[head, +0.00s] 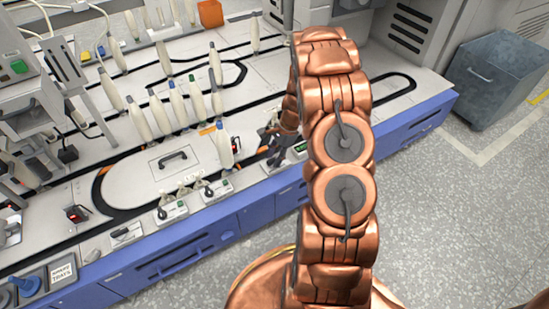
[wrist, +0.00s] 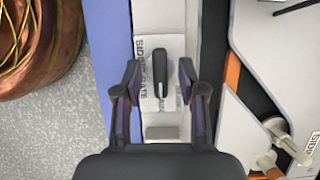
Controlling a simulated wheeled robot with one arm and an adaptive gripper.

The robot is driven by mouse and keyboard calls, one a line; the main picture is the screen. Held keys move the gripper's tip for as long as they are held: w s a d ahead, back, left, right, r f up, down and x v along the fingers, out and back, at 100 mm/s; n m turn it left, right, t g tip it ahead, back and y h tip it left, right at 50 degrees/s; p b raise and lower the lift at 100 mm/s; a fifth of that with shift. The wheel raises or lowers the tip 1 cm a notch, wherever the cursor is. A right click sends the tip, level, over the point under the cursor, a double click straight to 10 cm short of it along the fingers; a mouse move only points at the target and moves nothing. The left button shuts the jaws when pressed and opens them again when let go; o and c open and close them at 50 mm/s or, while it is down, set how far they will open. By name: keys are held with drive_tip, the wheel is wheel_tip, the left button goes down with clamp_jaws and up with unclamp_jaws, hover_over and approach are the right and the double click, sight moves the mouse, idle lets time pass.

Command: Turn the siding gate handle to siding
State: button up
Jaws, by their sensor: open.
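The siding gate handle (wrist: 161,74) is a dark, narrow lever on a pale plate marked "SIDING GATE" in the wrist view. It points along the picture's vertical. My gripper (wrist: 159,92) is open, with one dark finger on each side of the handle and visible gaps between. I cannot tell how far above the handle the fingertips are. In the head view my gripper (head: 276,147) is over the bench's front strip, and the handle cannot be made out there.
The bench (head: 130,183) carries black tracks and several upright bobbins, one bobbin (head: 225,150) close left of my gripper. A small device with a green display (head: 301,148) is just right of it. A grey bin (head: 503,80) stands on the floor at right.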

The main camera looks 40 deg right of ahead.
clamp_jaws()
idle(0.3)
drive_tip(key=shift+r+n+p, duration=0.1)
drive_tip(key=shift+n+p, duration=0.2)
drive_tip(key=shift+p, duration=0.2)
drive_tip(key=shift+w+r+n+g+p, duration=0.15)
drive_tip(key=shift+n+g+p, duration=0.35)
drive_tip(key=shift+n+p, duration=0.5)
drive_tip(key=n+g+p, duration=0.1)
drive_tip(key=n+p, duration=0.1)
drive_tip(key=shift+w+p, duration=0.1)
drive_tip(key=shift+p, duration=0.2)
drive_tip(key=n+p, duration=0.1)
drive_tip(key=n, duration=0.1)
drive_tip(key=n+g+h+p, duration=0.1)
drive_tip(key=n, duration=0.1)
drive_tip(key=shift+w+a+n, duration=0.15)
drive_tip(key=shift+n, duration=0.15)
drive_tip(key=shift+f+n+g+h+p, duration=0.25)
drive_tip(key=shift+n+g+p, duration=0.45)
drive_tip(key=shift+n, duration=0.6)
